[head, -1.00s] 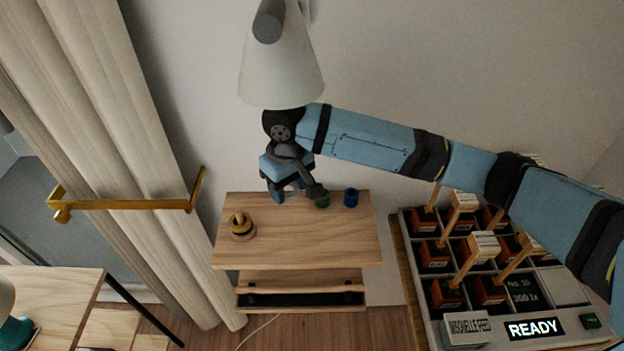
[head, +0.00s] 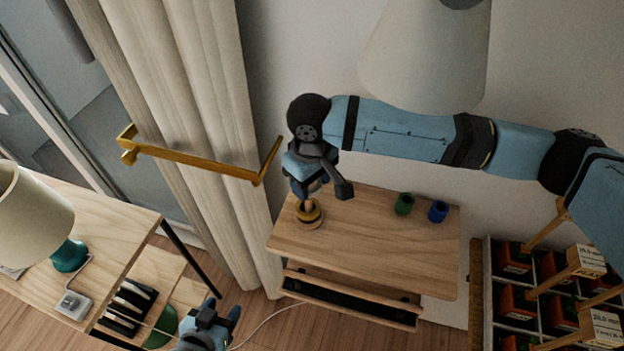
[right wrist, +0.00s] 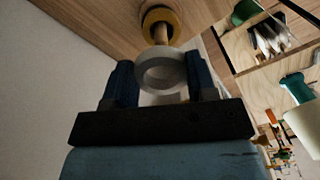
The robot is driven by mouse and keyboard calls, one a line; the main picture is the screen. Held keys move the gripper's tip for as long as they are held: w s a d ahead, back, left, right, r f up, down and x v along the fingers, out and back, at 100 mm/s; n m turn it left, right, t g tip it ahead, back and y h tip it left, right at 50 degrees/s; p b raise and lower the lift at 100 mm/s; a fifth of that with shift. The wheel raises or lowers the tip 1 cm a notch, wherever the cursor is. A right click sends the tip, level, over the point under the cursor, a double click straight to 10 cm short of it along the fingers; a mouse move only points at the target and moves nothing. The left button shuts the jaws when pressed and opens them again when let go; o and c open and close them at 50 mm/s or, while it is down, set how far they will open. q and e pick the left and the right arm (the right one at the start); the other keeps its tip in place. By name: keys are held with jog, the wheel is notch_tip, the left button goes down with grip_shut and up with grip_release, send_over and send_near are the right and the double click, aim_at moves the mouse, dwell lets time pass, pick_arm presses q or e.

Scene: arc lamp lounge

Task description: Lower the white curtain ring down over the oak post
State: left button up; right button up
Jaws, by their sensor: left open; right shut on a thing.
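The white curtain ring (right wrist: 150,72) is between the two fingers of my right gripper (right wrist: 163,85), which is shut on it. In the right wrist view the oak post (right wrist: 161,35) meets the ring's edge; I cannot tell whether the ring is around the tip or just above it. A brass-yellow ring (right wrist: 158,16) sits around the post's foot, and it also shows in the head view (head: 308,213). There my right gripper (head: 309,192) points down right above the post and hides the white ring. My left gripper (head: 217,322) is open and empty, low, left of the wooden table (head: 365,250).
A green cup (head: 404,204) and a blue cup (head: 438,211) stand right of the post. A brass curtain arm (head: 195,162) juts out at left near the curtain (head: 215,110). A lamp shade (head: 425,55) hangs close above my right arm. A partitioned crate (head: 520,290) is at right.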

aim_at(311, 198)
notch_tip(311, 198, down, 3)
jog(key=b, duration=0.3)
jog(key=shift+r, duration=0.15)
jog(key=shift+f+p, duration=0.4)
jog(key=shift+f, duration=1.15)
jog(key=o, duration=1)
notch_tip(311, 198, up, 14)
jog(key=shift+f, duration=0.1)
